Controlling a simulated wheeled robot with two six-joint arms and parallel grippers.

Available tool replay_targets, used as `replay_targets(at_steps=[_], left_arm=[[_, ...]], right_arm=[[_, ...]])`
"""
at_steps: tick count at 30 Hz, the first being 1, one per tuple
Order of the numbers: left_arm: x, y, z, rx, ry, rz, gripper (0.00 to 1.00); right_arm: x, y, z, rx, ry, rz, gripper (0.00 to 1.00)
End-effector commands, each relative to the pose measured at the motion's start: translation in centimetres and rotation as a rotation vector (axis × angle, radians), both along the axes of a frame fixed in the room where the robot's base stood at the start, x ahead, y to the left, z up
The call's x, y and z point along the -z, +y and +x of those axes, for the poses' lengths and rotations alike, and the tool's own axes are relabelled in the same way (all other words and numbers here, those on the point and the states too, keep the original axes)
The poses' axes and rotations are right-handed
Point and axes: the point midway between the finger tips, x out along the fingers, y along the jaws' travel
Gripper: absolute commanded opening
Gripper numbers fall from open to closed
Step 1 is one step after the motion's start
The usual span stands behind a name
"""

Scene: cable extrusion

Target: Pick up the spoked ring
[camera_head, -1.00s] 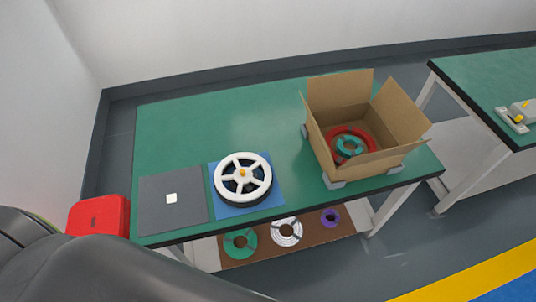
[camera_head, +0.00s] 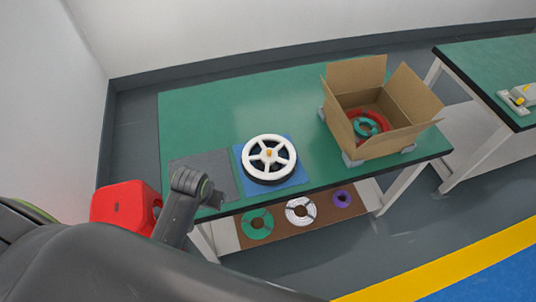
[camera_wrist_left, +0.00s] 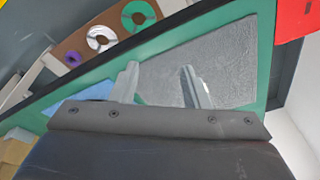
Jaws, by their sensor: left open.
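The white spoked ring (camera_head: 247,156) lies on a dark round base on the blue mat (camera_head: 299,178), with a small orange piece at its hub. My left arm (camera_head: 178,205) comes in at the table's front edge, left of the ring. In the left wrist view my left gripper (camera_wrist_left: 158,70) has its two fingers apart with nothing between them, above the grey mat (camera_wrist_left: 228,58). A strip of the blue mat shows at the left there, but the ring does not. My right gripper is in neither view.
A red bin (camera_head: 122,207) stands left of the table (camera_head: 210,107). An open cardboard box (camera_head: 404,141) holding red and green coils stands at the right. Green, white and purple coils lie on the shelf below. The table's back left is clear.

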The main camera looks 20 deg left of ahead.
Motion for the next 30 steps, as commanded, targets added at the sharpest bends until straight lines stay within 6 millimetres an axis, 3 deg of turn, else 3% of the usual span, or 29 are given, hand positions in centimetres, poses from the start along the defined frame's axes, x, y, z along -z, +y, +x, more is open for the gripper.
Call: replay_targets(at_steps=[8,15,21,24,30], left_arm=[[-3.6,-3.8,10.7,0.053,0.070,-0.046,0.42],[-10.1,-7.9,18.9,0.114,0.149,-0.061,0.42],[-15.2,-10.2,22.5,0.150,0.197,-0.053,0.42],[-16.5,-10.8,23.2,0.159,0.210,-0.051,0.42],[-15.9,-11.1,23.5,0.163,0.220,-0.049,0.42]], right_arm=[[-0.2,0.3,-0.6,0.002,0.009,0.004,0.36],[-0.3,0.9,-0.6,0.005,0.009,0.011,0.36],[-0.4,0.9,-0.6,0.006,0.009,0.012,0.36],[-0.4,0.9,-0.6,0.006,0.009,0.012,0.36],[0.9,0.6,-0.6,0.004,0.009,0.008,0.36]])
